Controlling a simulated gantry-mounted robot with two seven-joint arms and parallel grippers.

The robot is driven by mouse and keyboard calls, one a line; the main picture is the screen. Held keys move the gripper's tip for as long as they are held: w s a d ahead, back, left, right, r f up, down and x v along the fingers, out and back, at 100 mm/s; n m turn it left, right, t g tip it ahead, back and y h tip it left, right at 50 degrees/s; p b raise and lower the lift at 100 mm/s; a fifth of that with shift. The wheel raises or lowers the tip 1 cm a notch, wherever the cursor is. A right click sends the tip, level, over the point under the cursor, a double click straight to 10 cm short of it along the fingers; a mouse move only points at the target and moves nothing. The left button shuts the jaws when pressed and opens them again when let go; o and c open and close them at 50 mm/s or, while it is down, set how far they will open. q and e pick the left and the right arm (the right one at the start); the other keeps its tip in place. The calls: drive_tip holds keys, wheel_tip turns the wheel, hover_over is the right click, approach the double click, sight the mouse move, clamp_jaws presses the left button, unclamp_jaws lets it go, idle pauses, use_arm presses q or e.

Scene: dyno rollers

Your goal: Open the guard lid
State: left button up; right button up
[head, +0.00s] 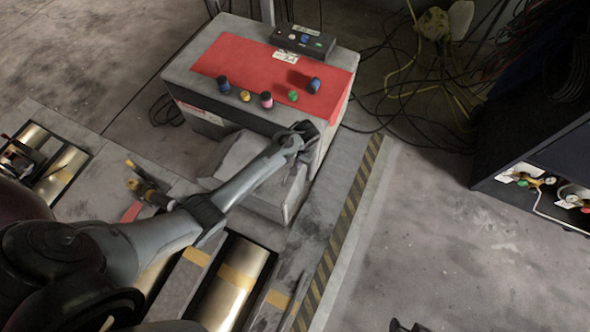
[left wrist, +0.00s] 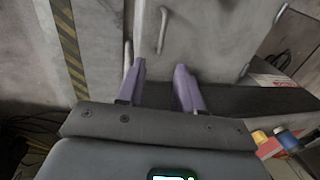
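The guard lid appears to be the grey boxy cover (head: 232,160) at the front of the red-topped console; my left arm crosses in front of it. In the left wrist view a pale grey panel (left wrist: 215,40) carries a thin metal bar handle (left wrist: 163,30). My left gripper (head: 297,172) is at the right end of the cover. In the left wrist view its two purple fingers (left wrist: 160,72) are apart, with nothing seen between them; the bar handle is just beyond the tips. A small dark shape at the head view's bottom edge may be my right gripper (head: 407,326).
The console (head: 180,75) has several coloured knobs and a small black button box (head: 303,40). Metal rollers (head: 232,285) lie in the floor. A yellow-black striped edge (head: 345,215) runs beside them. Cables lie behind. A dark cabinet (head: 530,150) stands right; the floor between is clear.

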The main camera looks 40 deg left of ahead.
use_arm(q)
drive_tip(key=f+b, duration=0.2)
drive_tip(key=f, duration=0.1)
drive_tip(key=a+f+b, duration=0.1)
drive_tip(key=f+b, duration=0.1)
drive_tip(key=f, duration=0.2)
drive_tip(key=a+f+b, duration=0.1)
drive_tip(key=f+b, duration=0.1)
drive_tip(key=f, duration=0.1)
drive_tip(key=shift+s+a+f, duration=0.15)
drive_tip(key=shift+s+a, duration=0.05)
clamp_jaws()
idle(0.4)
idle(0.8)
